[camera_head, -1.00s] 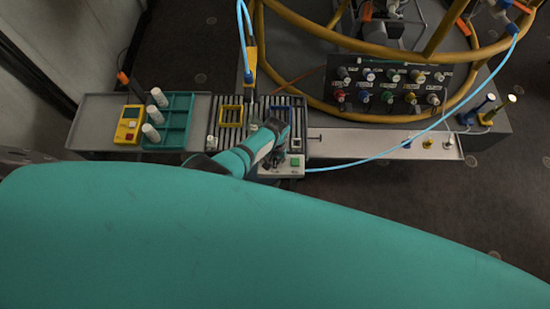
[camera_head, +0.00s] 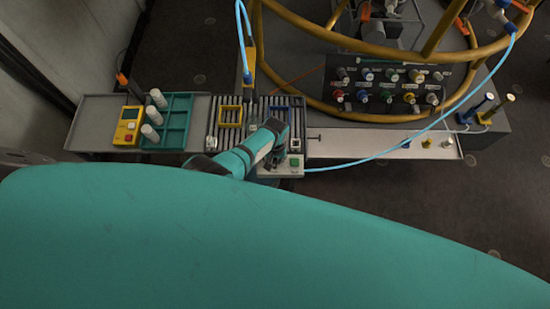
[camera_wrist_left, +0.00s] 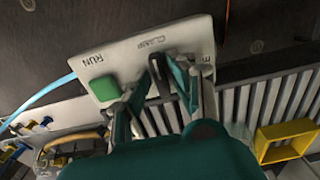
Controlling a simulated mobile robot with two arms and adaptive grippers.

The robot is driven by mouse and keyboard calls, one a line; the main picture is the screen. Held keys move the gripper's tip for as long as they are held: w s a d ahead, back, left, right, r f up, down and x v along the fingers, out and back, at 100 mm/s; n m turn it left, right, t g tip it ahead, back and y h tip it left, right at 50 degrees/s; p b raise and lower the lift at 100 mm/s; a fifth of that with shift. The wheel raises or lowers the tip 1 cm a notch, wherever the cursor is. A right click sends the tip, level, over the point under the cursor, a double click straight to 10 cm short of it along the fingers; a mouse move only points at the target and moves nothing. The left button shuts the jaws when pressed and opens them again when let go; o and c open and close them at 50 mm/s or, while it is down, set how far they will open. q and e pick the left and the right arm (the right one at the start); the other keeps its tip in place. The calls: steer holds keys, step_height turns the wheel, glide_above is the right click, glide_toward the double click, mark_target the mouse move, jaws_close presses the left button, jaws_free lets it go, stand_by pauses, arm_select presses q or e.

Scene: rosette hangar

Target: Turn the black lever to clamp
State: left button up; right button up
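The control panel (camera_wrist_left: 150,50) is a pale plate marked RUN and CLAMP, with a green button (camera_wrist_left: 103,88). In the head view the panel (camera_head: 268,173) sits at the front of the slatted rack, partly hidden by my left arm. The black lever (camera_wrist_left: 158,77) stands by the CLAMP mark. My left gripper (camera_wrist_left: 165,80) is at the lever, with one finger on each side of it. Its fingertips are very close to the lever, but I cannot tell whether they touch it. In the head view the left gripper (camera_head: 276,157) points down at the panel. My right gripper is not in view.
The slatted rack (camera_head: 256,105) carries a yellow frame (camera_head: 230,115). Left of it are a teal tray (camera_head: 178,122) with white cylinders and a yellow device (camera_head: 128,125). A blue hose (camera_head: 400,142) runs to the panel's right. A knob panel (camera_head: 385,88) stands behind.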

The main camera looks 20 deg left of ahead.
mark_target(275, 161)
arm_select(q)
step_height(275, 161, up, 12)
stand_by(0.6)
stand_by(0.5)
